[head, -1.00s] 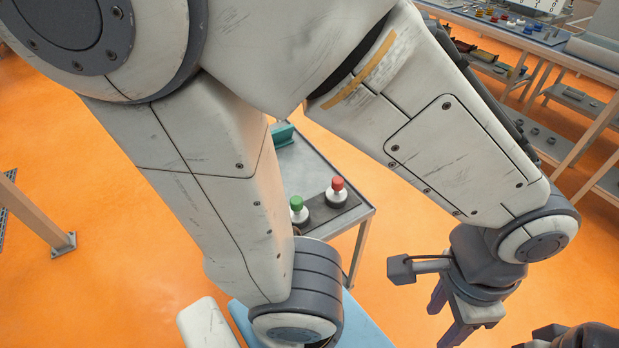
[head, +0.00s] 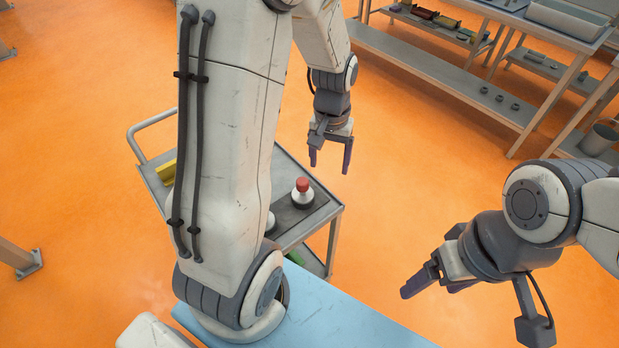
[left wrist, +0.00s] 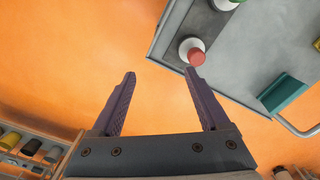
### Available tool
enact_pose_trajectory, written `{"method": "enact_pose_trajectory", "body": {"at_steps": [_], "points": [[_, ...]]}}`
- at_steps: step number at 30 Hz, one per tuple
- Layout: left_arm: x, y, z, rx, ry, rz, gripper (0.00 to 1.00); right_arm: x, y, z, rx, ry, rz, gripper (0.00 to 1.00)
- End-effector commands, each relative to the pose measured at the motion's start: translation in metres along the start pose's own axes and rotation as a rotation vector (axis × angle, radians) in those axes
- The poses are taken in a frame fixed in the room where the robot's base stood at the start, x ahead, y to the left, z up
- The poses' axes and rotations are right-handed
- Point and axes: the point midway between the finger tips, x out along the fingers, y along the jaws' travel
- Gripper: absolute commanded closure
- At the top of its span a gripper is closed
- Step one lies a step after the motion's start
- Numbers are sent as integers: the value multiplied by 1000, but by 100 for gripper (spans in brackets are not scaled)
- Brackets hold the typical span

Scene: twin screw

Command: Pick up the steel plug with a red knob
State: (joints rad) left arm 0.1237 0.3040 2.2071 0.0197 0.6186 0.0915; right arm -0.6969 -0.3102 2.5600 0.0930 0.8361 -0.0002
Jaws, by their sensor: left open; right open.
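The steel plug with a red knob (head: 302,194) stands upright near the corner of a grey cart (head: 322,212). It also shows in the left wrist view (left wrist: 190,46), seen from above, just beyond the right fingertip. My left gripper (head: 330,168) is open and empty, hanging with its fingers down to the right of the plug in the head view. In the left wrist view its fingers (left wrist: 160,73) are spread, with only orange floor between them. My right gripper (head: 428,291) is open and empty over the floor at the right, far from the plug.
A second plug with a green knob (left wrist: 228,3) stands beside the red one, mostly hidden by my arm in the head view. A teal block (left wrist: 284,92) lies on the cart. Workbenches (head: 420,75) stand at the back right. Open floor lies between.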

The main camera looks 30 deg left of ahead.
Motion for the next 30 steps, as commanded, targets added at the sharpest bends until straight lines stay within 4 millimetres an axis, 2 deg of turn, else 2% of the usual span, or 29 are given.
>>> {"method": "enact_pose_trajectory", "body": {"at_steps": [1, 3, 6, 9, 16, 25, 30], "points": [[7, -22, -10, -69, -8, -5, 21, -4, 0, 0, 0, 0, 0, 22], [16, -44, -19, -133, -9, -9, 21, -6, 0, 0, 0, 0, 0, 22], [25, -65, -26, -191, -10, -12, 21, -7, 0, 0, 0, 0, 0, 22], [34, -74, -29, -217, -12, -14, 21, -8, -1, 0, 0, 0, 0, 22], [69, -75, -28, -220, -15, -14, 21, -12, -1, -1, 0, 0, 0, 22], [92, -75, -26, -219, -14, -14, 21, -19, -1, -1, 1, 0, 0, 22], [116, -74, -23, -219, -15, -14, 21, -29, -2, -2, 1, 0, 0, 22]]}}
